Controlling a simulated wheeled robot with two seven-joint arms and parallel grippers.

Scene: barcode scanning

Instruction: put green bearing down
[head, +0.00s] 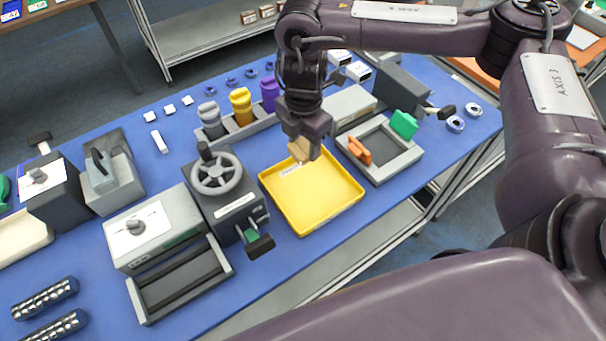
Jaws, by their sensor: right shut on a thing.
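My right gripper (304,147) points down over the back part of the yellow tray (318,209). It is shut on a small tan piece (299,149), which is mostly hidden by the fingers; I cannot tell whether it touches the tray. I cannot make out a green bearing in the gripper. A green part (404,124) stands on the grey frame tray to the right, beside an orange part (360,150). Another small green piece (250,236) shows at the front of the handwheel machine. My left gripper is not in view.
The handwheel machine (217,177) stands left of the yellow tray, and the grey frame tray (398,164) stands to its right. Grey, yellow and purple bottles (241,106) stand behind. Metal rings (456,124) lie at the right. The yellow tray's front floor is clear.

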